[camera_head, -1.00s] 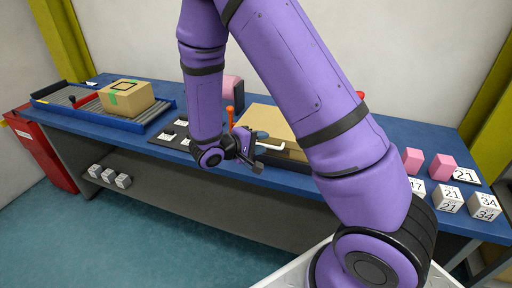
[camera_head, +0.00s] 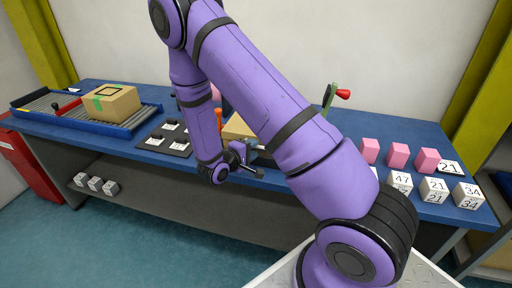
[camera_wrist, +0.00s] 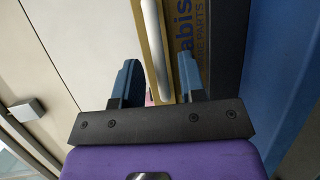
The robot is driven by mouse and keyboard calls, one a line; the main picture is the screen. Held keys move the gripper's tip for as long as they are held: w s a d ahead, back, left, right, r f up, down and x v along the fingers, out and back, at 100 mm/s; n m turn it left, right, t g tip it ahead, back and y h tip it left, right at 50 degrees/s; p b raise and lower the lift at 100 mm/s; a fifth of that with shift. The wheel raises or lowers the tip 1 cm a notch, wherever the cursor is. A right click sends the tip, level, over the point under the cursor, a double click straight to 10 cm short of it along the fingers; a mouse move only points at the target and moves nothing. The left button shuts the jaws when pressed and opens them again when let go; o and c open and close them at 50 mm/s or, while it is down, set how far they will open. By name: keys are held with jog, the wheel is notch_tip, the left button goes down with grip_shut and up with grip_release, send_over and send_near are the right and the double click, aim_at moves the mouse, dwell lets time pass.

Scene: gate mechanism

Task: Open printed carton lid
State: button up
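The printed carton (camera_head: 238,128) is a tan box on the blue workbench, mostly hidden behind my arm in the head view. In the wrist view its printed brown side (camera_wrist: 187,28) shows partial lettering, with a pale rod-like handle (camera_wrist: 157,45) beside it. My gripper (camera_wrist: 160,72) is open. Its two fingers are apart, one on each side of the handle and the carton's edge; whether they touch is unclear. In the head view my gripper (camera_head: 250,170) is at the bench's front edge, by the carton. The lid's state is hidden.
A taped carton (camera_head: 110,102) sits on a roller conveyor (camera_head: 62,108) at the left. An orange upright handle (camera_head: 219,119) stands near my forearm. A green lever with a red knob (camera_head: 331,95) rises behind my arm. Pink cubes (camera_head: 398,155) and numbered blocks (camera_head: 434,190) occupy the right.

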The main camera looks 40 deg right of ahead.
jog(key=shift+x, duration=1.25)
jog(key=shift+c, duration=0.5)
jog(key=c, duration=0.6)
jog(key=shift+r, duration=0.1)
